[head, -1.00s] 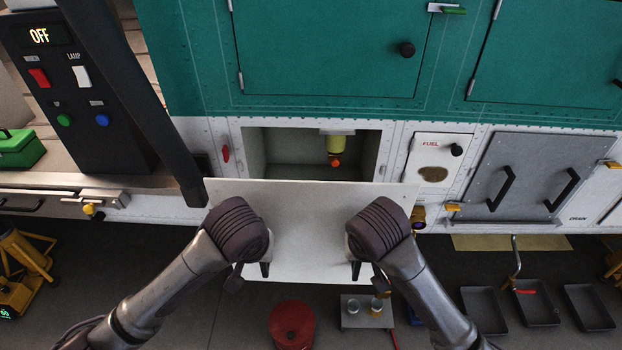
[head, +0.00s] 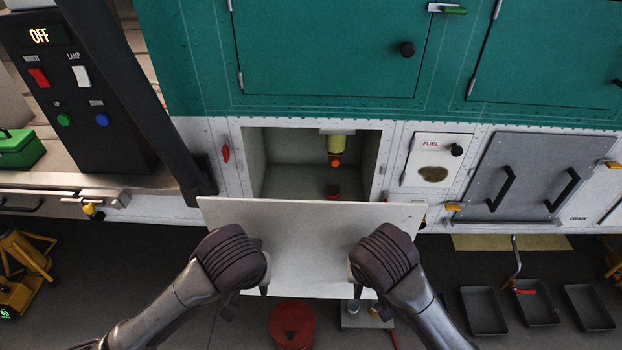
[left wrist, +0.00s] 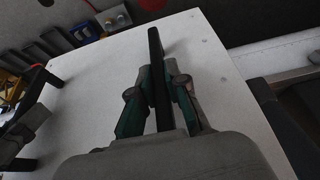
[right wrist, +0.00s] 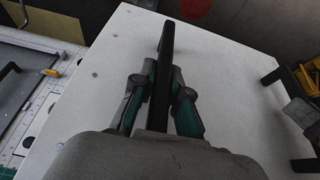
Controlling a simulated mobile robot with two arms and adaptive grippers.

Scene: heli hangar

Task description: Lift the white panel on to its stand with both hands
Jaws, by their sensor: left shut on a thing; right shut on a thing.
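The white panel (head: 312,232) is off the aircraft's side, in front of and a little below the open bay (head: 300,160). Its upper edge covers the lower rim of the bay. My left gripper (left wrist: 158,85) is shut on one black handle (left wrist: 156,60) of the panel. My right gripper (right wrist: 160,85) is shut on the other black handle (right wrist: 166,45). In the head view my wrists hide most of both handles. I cannot make out for certain which thing is the panel's stand.
A red can (head: 292,325) is on the floor below the panel. Drain trays (head: 484,310) lie at right. A yellow frame (head: 25,262) is at left.

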